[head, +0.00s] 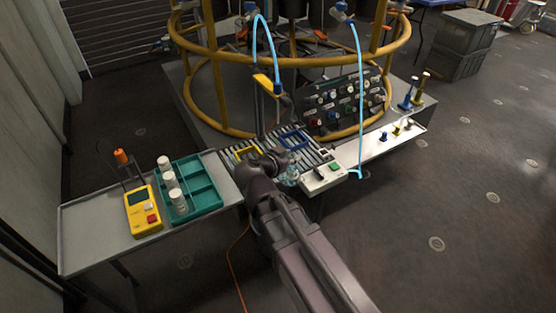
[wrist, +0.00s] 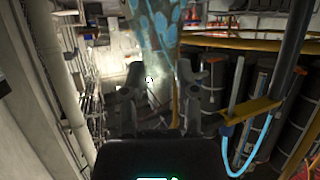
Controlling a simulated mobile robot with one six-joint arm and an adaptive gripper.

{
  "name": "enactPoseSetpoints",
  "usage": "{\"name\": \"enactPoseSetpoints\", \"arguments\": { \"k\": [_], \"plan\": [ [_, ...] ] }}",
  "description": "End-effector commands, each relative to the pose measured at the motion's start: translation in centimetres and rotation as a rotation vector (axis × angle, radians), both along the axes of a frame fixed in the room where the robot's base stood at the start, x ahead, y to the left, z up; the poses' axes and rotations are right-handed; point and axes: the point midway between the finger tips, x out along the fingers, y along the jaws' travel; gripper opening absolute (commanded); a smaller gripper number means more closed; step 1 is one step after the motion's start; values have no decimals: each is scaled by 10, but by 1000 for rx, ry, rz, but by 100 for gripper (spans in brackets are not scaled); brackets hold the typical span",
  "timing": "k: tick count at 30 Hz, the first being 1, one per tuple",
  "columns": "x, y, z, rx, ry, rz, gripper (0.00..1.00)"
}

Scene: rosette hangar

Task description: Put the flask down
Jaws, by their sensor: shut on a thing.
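The flask (wrist: 158,45) is clear with pale blue patches. In the wrist view it stands between the two fingers of my gripper (wrist: 160,85), which are shut on it. Its upper end runs out of the picture. In the head view a small part of the flask (head: 291,178) shows at the right of my gripper (head: 283,166), over the front of the roller conveyor (head: 262,143). My arm and gripper hide much of it there. I cannot tell whether its base touches anything.
A yellow frame (head: 246,153) and a blue frame (head: 293,139) lie on the conveyor. A control box (head: 322,177) sits at its front right. Left, a grey table (head: 90,223) bears a teal tray (head: 203,186) with white bottles and a yellow meter (head: 143,211). A yellow ring structure (head: 200,106) stands behind.

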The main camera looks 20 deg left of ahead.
Motion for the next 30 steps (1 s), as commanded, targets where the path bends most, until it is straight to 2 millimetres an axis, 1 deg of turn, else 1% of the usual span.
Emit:
{"name": "enactPoseSetpoints", "arguments": {
  "k": [1,6,18,23,26,30],
  "plan": [
    [-4,0,-1,-1,-1,1,0],
    [-8,1,-1,0,-1,2,0],
    [-5,2,-1,0,-1,2,0],
    [7,10,-3,0,-1,2,0],
    [20,19,-4,0,-1,2,0],
    [43,33,-7,0,-1,1,0]
  ]
}}
